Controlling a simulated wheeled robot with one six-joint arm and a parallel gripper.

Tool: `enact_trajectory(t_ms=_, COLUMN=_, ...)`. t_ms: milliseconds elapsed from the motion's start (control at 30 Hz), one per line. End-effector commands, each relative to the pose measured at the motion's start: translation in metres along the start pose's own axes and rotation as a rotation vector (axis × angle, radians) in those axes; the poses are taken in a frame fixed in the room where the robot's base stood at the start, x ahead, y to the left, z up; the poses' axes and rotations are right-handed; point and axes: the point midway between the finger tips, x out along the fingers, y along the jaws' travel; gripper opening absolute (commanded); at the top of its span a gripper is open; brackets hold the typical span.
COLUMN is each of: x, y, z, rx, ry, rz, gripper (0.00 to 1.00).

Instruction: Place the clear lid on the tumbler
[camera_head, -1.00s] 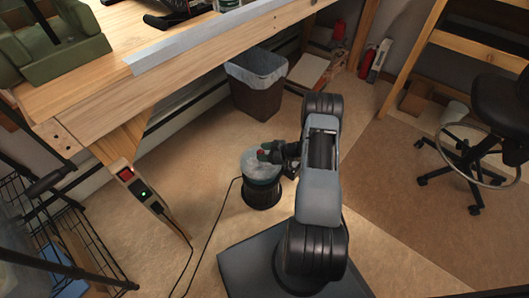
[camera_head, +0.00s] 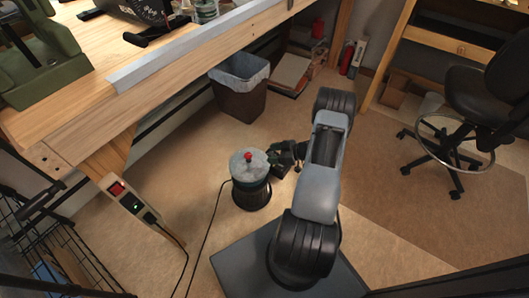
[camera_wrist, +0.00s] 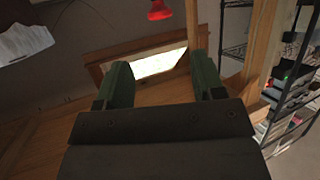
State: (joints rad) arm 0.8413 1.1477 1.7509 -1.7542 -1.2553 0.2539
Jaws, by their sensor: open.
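The tumbler (camera_head: 252,197) is a dark round tub standing upright on the floor, left of my arm in the head view. The clear lid (camera_head: 240,163), with a red knob (camera_head: 248,156) in its middle, lies over its top and looks about level. I cannot tell whether its rim is fully seated. My gripper (camera_head: 283,158) is just right of the lid, apart from the knob. In the wrist view my gripper (camera_wrist: 162,80) is open, with two green fingers spread and nothing between them. The tumbler and lid are not in the wrist view.
A wooden workbench (camera_head: 150,85) overhangs at the left and back. A waste bin (camera_head: 240,95) stands under it. A black cord (camera_head: 215,220) runs along the floor left of the tumbler. A wheeled chair (camera_head: 480,105) stands at the right. The floor between is clear.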

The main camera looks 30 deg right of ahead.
Motion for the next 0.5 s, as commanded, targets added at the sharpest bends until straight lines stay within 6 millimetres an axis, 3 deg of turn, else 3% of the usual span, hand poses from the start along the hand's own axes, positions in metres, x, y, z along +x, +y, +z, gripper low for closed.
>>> enact_trajectory(t_ms=200, x=-0.0143, y=-0.0001, z=-0.0002, rx=0.0, ry=0.0, rz=0.0, gripper=0.62)
enact_trajectory(t_ms=500, x=-0.0154, y=-0.0001, z=0.0003, rx=0.0, ry=0.0, rz=0.0, gripper=0.62)
